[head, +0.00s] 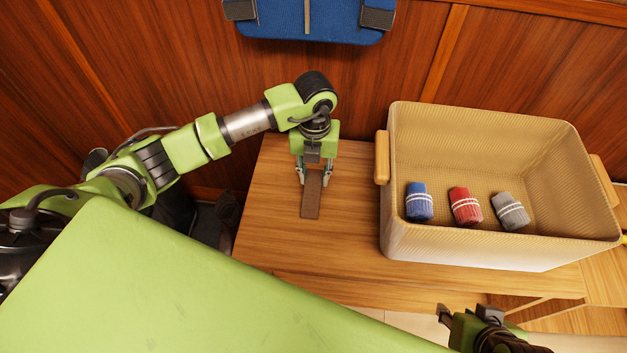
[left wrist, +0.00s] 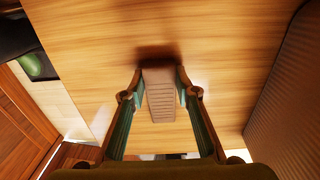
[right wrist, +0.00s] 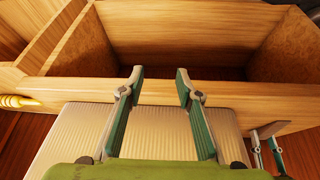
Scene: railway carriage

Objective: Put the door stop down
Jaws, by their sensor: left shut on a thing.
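The door stop (head: 311,195) is a brown ribbed wedge in my left gripper (head: 313,177), over the left part of the wooden bench top (head: 270,215). In the left wrist view the door stop (left wrist: 160,95) sits between the two fingers of my left gripper (left wrist: 160,85), which are shut on it. A dark shadow lies by its far end; I cannot tell whether it touches the wood. My right gripper (right wrist: 160,80) is open and empty in the right wrist view; in the head view it shows only partly at the bottom right.
A beige woven basket (head: 480,245) with wooden handles stands right of the door stop. It holds a blue roll (head: 418,202), a red roll (head: 466,206) and a grey roll (head: 511,211). A blue padded thing (head: 320,20) hangs on the wall. Bare wood surrounds the door stop.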

